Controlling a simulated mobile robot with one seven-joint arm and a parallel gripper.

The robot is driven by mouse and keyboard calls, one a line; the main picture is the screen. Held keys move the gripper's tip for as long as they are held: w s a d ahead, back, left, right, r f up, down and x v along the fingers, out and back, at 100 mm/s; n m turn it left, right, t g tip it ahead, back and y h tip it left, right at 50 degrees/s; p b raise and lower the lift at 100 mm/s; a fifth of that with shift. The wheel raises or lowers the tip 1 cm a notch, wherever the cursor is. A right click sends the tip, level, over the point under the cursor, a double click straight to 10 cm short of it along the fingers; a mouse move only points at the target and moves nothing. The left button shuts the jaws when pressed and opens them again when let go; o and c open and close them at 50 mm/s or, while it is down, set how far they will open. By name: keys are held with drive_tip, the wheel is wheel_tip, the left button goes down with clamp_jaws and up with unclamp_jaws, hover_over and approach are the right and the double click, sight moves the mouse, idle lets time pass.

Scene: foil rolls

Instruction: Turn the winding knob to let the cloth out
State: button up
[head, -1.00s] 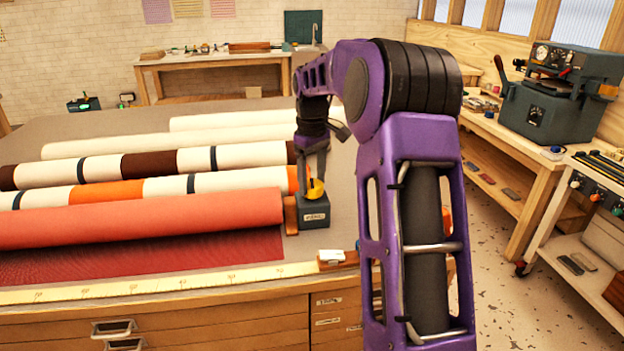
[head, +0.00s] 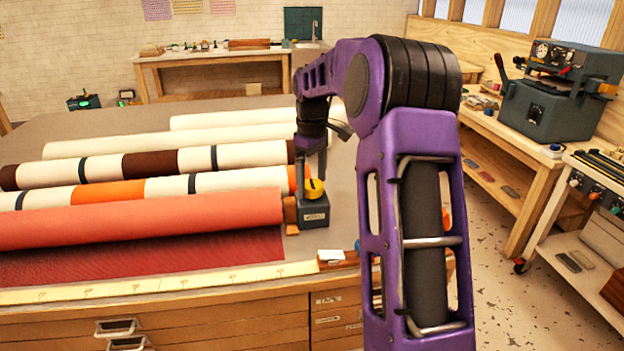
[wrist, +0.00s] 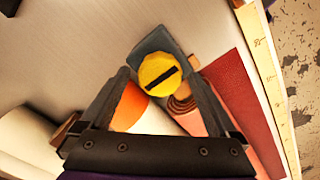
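The yellow winding knob (wrist: 160,74), with a black bar across its face, sits on a dark grey-blue block (head: 314,215) at the right end of the coral cloth roll (head: 150,219). The knob also shows in the head view (head: 315,189). My gripper (wrist: 159,67) is open, its two fingertips on either side of the knob with a visible gap at each side in the wrist view. In the head view my gripper (head: 316,178) points down at the knob. A flat sheet of darker red cloth (head: 150,260) lies in front of the roll.
Several other rolls, cream (head: 170,139) and striped (head: 140,163), lie behind the coral roll. A yellow measuring strip (head: 160,283) runs along the table's front edge. A small white-topped item (head: 331,256) sits near the front right corner.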

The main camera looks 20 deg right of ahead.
sight(312, 184)
wheel_tip(312, 184, up, 17)
drive_tip(key=p, duration=0.2)
drive_tip(key=shift+r, duration=0.2)
idle(0.6)
